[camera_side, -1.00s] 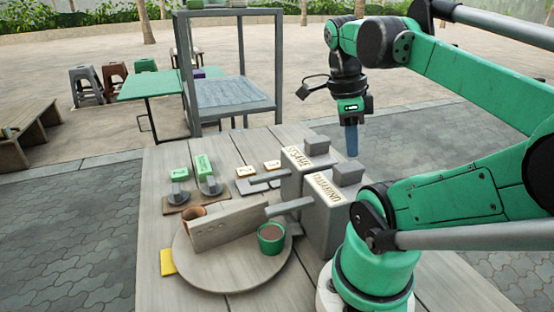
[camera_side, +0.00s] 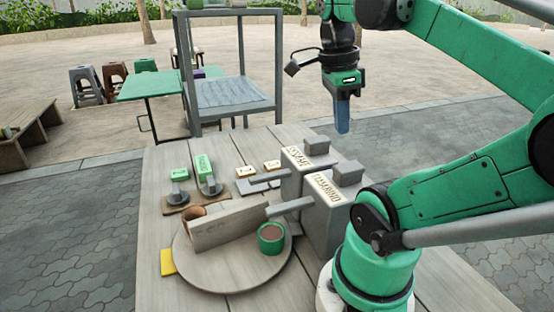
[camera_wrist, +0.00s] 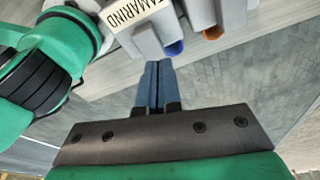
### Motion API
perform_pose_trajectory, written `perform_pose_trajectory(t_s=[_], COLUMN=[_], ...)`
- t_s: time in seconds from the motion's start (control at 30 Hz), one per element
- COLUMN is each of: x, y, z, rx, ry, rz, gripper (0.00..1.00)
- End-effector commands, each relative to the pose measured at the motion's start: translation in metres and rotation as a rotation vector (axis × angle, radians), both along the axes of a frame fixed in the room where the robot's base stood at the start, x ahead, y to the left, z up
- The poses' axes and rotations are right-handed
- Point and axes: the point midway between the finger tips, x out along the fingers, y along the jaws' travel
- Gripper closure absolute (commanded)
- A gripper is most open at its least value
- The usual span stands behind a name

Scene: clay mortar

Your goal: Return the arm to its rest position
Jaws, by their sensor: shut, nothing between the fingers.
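My gripper (camera_side: 342,115) hangs in the air in the side view, above and behind the two grey dispensers, pointing down. Its blue fingers are pressed together with nothing between them; the wrist view shows the same shut fingers (camera_wrist: 158,82). The fingers touch nothing. The arm is raised and bent, with its green base at the right of the table.
A grey dispenser labelled TAMARIND (camera_side: 325,215) stands beside my base, with another dispenser (camera_side: 297,160) behind it. A round board (camera_side: 215,275) holds a grey block (camera_side: 230,223), a brown cup (camera_side: 193,217) and a green cup (camera_side: 271,238). A tall frame (camera_side: 278,70) stands behind the table.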

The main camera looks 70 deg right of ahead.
Motion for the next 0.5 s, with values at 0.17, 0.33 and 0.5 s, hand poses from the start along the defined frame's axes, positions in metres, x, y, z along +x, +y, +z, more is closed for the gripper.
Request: perform_pose_trajectory(t_s=[0.17,0.33,0.5], x=[0.067,0.126,0.155], y=[0.016,0.061,0.11], z=[-0.034,-0.064,-0.08], rx=[-0.063,-0.223,-0.435], ry=[-0.09,-0.145,-0.152], rz=[0.797,1.633,2.24], gripper=[1.0,1.0,1.0])
